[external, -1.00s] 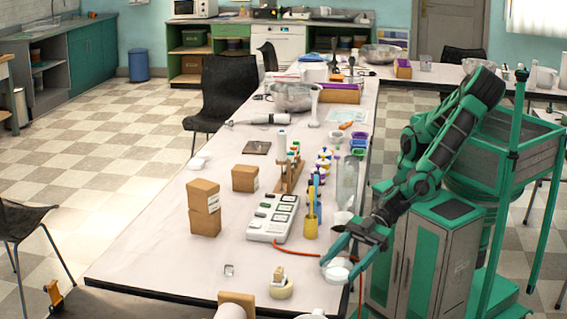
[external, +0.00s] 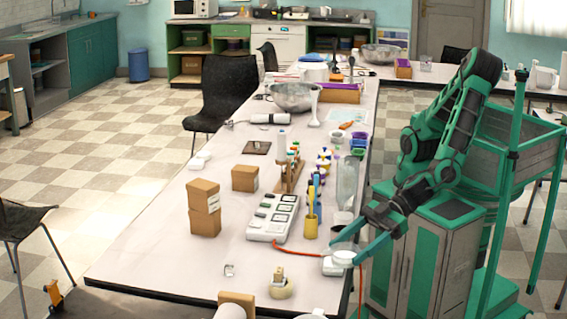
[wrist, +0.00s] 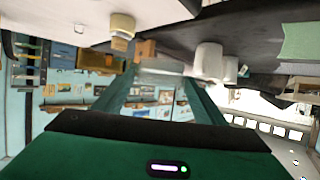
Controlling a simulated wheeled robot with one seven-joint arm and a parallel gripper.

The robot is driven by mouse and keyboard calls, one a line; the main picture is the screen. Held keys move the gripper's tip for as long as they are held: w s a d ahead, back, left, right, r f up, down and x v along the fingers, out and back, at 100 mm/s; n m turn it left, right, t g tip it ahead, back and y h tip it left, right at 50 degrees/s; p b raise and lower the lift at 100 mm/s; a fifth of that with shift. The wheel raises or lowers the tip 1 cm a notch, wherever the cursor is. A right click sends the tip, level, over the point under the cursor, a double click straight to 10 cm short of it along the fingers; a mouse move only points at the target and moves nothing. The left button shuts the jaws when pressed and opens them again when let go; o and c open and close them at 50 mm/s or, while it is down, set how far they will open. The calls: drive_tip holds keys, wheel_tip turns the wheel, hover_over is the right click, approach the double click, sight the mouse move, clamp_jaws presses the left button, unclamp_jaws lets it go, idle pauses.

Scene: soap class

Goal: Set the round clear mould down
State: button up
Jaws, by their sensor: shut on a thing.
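The round clear mould (external: 344,257) shows as a small pale, round dish in the external view, near the table's right edge. My gripper (external: 346,251) is shut on it, with the two green fingers on either side. The mould appears just over a small white device (external: 333,267); I cannot tell whether it touches it. In the wrist view, my gripper (wrist: 158,82) shows its fingers reaching up the picture, with a blurred translucent shape, likely the mould (wrist: 160,72), between them.
A tape roll with a block on it (external: 281,285) stands to the left. A white hot plate panel (external: 273,218) and a yellow cup (external: 311,228) with tools are farther back. An orange cable (external: 300,250) runs to the white device. The table's front left is mostly clear.

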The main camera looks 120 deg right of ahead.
drive_tip(key=w+d+m+g+h, duration=0.1)
drive_tip(key=w+d+m+h, duration=0.25)
drive_tip(key=d, duration=0.35)
drive_tip(key=w+d+m+g+h, duration=0.1)
drive_tip(key=w+d+m+h, duration=0.2)
drive_tip(key=w+d, duration=0.3)
drive_tip(key=m+g+h, duration=0.4)
drive_tip(key=m+h, duration=0.1)
hover_over(233, 252)
drive_tip(key=shift+n+y, duration=0.25)
drive_tip(key=f, duration=0.6)
drive_tip(key=shift+a+f, duration=0.2)
drive_tip(key=shift+f, duration=0.1)
drive_tip(key=shift+w+d+f, duration=0.15)
drive_tip(key=shift+d+f, duration=0.05)
drive_tip(key=shift+f, duration=1.85)
drive_tip(key=o, duration=1.1)
drive_tip(key=shift+f, duration=0.15)
